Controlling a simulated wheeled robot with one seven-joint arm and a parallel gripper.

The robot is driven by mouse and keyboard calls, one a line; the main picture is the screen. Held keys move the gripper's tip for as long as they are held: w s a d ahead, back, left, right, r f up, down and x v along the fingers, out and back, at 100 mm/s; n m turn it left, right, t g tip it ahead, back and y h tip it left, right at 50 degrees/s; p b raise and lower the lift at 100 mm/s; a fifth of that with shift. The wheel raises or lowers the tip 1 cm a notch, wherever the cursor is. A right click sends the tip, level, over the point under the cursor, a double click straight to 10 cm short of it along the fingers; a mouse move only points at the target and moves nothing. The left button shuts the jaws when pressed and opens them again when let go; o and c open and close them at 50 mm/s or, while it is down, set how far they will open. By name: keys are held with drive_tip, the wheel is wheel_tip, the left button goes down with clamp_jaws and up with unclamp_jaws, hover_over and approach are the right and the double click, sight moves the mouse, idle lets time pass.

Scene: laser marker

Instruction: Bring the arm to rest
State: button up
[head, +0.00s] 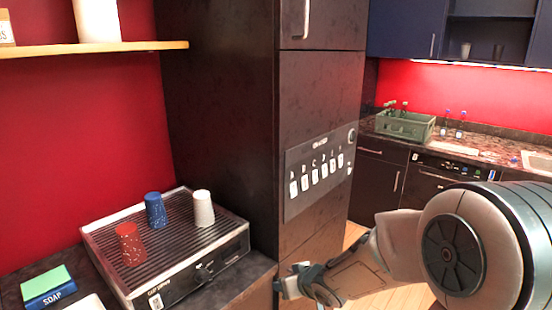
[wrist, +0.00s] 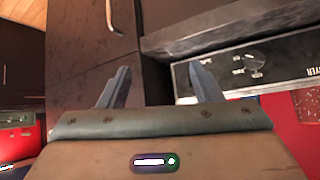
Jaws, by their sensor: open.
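My gripper (head: 294,280) is at the end of my arm, low in front of the dark cabinet in the head view. In the wrist view my gripper (wrist: 160,88) shows two grey fingers spread apart with nothing between them. Dark cabinet fronts lie beyond the fingers. My arm reaches in from the right side of the head view.
A ribbed tray (head: 180,262) holds red (head: 130,244), blue (head: 156,210) and white (head: 203,208) cups at the left. A labelled switch panel (head: 318,172) is on the tall cabinet (head: 220,110). A green crate (head: 405,124) stands on the back counter.

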drive_tip(key=s+d+r+m+g+h, duration=0.1)
drive_tip(key=s+d+r+h, duration=0.2)
drive_tip(key=s+d, duration=0.15)
drive_tip(key=s+d+r+m+h, duration=0.2)
drive_tip(key=s+d+r+h, duration=0.15)
drive_tip(key=d, duration=0.25)
drive_tip(key=s+r+m+g+y, duration=0.1)
drive_tip(key=s+g, duration=0.3)
drive_tip(key=s, duration=1)
drive_tip(key=shift+s+d+r+m+y, duration=0.35)
drive_tip(key=shift+r+y, duration=0.2)
drive_tip(key=shift+r, duration=0.2)
